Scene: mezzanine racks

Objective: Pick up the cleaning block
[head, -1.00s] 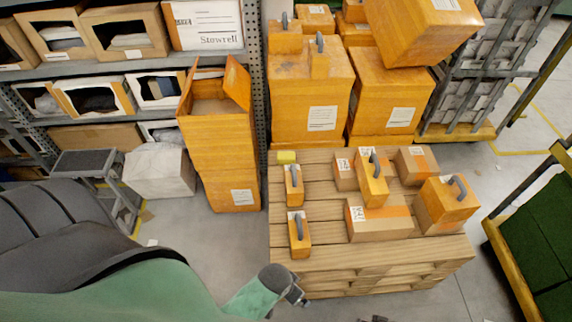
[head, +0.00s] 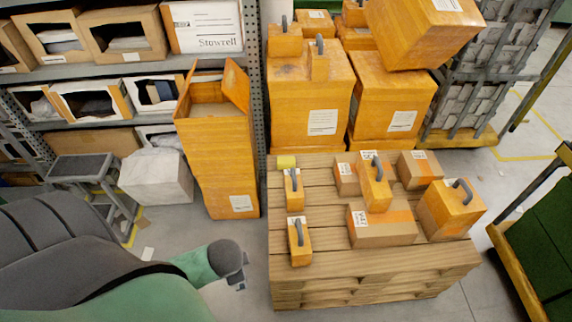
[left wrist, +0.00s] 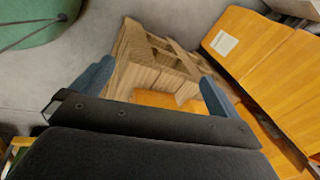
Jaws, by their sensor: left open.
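A small yellow block (head: 287,161), which looks like the cleaning block, lies at the back left corner of the wooden pallet (head: 350,262). It is behind a small orange box with a grey handle (head: 293,190). My left arm comes in from the lower left in the head view and ends left of the pallet, well short of the yellow block. In the left wrist view my left gripper (left wrist: 155,85) is open, with its blue fingers apart and nothing between them. I cannot make out the yellow block in that view. My right gripper is not in view.
The pallet also carries another handled box (head: 299,240) and several cartons (head: 381,225). A tall open orange box (head: 218,165) stands left of the pallet, and large orange boxes (head: 311,100) stand behind it. Shelves, a step stool (head: 85,168) and a green-loaded cart (head: 545,225) flank the floor.

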